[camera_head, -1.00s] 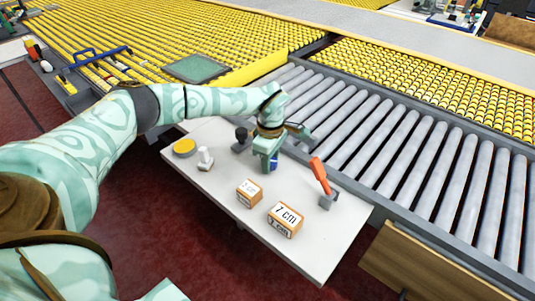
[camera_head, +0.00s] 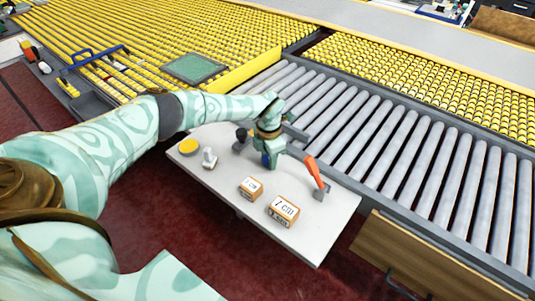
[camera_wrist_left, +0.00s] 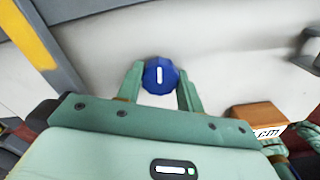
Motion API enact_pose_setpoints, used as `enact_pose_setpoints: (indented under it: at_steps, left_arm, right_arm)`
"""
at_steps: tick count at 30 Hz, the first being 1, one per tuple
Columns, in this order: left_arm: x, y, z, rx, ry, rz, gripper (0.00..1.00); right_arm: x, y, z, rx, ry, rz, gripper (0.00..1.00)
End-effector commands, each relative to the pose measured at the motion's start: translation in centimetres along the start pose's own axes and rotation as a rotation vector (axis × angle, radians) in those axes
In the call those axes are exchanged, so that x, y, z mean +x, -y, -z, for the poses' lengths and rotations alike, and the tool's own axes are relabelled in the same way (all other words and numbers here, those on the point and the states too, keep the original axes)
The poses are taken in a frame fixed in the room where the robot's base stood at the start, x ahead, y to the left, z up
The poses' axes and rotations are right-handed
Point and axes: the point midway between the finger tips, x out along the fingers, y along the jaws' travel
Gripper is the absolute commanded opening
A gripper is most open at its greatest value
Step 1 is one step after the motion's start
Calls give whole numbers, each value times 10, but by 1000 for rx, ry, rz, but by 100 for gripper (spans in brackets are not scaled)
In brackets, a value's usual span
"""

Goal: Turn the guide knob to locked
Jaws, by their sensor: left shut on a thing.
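The guide knob (camera_wrist_left: 160,76) is a blue, many-sided knob with a white bar mark. In the left wrist view it sits between my left gripper's two fingers, and the bar points nearly straight up and down. My left gripper (camera_head: 271,160) is shut on the knob at the table's far edge, reaching down from above. In the head view only a small blue part of the knob shows beside the fingers. No locked or unlocked label can be read.
On the white table (camera_head: 306,241) stand two orange blocks with cm labels, a larger one (camera_head: 283,210) and a smaller one (camera_head: 250,188). An orange-handled lever (camera_head: 316,172), a yellow disc (camera_head: 188,146) and a grey-white toggle (camera_head: 209,157) are nearby. Grey rollers (camera_head: 400,150) run behind.

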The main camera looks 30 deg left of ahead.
Motion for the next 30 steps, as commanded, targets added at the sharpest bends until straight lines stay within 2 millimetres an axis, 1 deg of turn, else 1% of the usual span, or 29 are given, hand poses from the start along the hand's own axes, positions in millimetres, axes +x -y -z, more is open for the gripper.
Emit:
enact_pose_setpoints:
  at_steps: [1, 3, 15, 21, 30]
  left_arm:
    - [-4, 0, -1, -43, 3, -1, 14]
    - [-4, 0, -1, -110, 3, -1, 14]
    - [-4, -1, -1, -457, 5, -1, 14]
    - [-3, -1, -1, -576, 4, -1, 14]
    - [-2, -2, -1, -666, 5, -1, 14]
  right_arm:
    - [-6, 0, 2, 0, -4, -1, 39]
    - [-10, -1, 3, 0, -6, -2, 39]
    - [-27, -2, 8, 0, -16, -5, 39]
    - [-32, -3, 9, 0, -19, -6, 39]
    - [-36, -2, 10, 1, -21, -6, 39]
